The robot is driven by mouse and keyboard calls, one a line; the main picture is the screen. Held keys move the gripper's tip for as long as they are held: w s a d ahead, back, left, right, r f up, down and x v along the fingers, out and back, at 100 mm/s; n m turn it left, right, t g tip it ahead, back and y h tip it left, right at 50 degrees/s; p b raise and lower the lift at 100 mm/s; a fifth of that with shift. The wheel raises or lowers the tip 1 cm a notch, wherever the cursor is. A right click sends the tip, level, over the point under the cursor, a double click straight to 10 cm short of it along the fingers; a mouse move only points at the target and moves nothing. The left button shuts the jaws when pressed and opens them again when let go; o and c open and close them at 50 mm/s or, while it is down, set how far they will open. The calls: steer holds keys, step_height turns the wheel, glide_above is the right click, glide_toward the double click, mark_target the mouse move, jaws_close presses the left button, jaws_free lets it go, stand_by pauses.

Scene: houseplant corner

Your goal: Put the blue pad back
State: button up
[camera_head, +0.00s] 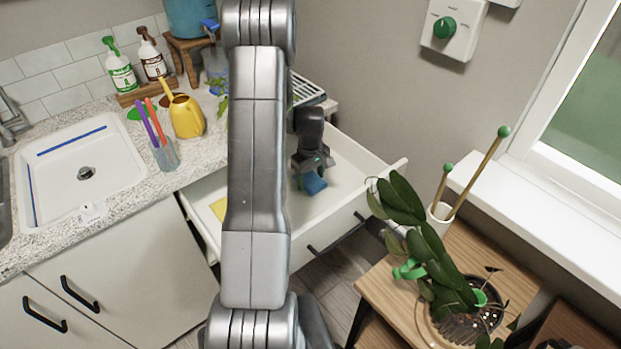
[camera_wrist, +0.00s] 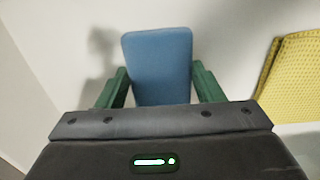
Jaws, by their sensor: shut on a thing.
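The blue pad (camera_head: 314,184) is between the fingers of my gripper (camera_head: 312,168), inside the open white drawer (camera_head: 355,165). In the wrist view the blue pad (camera_wrist: 158,62) stands out ahead of the two green fingers, and my gripper (camera_wrist: 160,85) is shut on it. The pale drawer surface lies behind it, with the pad's shadow to its left. I cannot tell whether the pad touches the drawer floor. A yellow cloth or sponge (camera_wrist: 295,75) lies to the right in the wrist view; a yellow piece (camera_head: 219,208) shows at the drawer's left in the head view.
A wooden stand (camera_head: 385,290) with a leafy plant (camera_head: 430,250) is close to the drawer's right front. My arm hides part of the drawer.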

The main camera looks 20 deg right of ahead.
mark_target(311, 179)
steer(key=shift+f, duration=0.35)
steer(key=shift+f, duration=0.1)
steer(key=shift+f, duration=0.2)
steer(key=o, duration=1)
steer(key=shift+r, duration=0.1)
step_height(311, 179, up, 12)
steer(key=shift+r+b, duration=0.2)
steer(key=shift+b, duration=0.2)
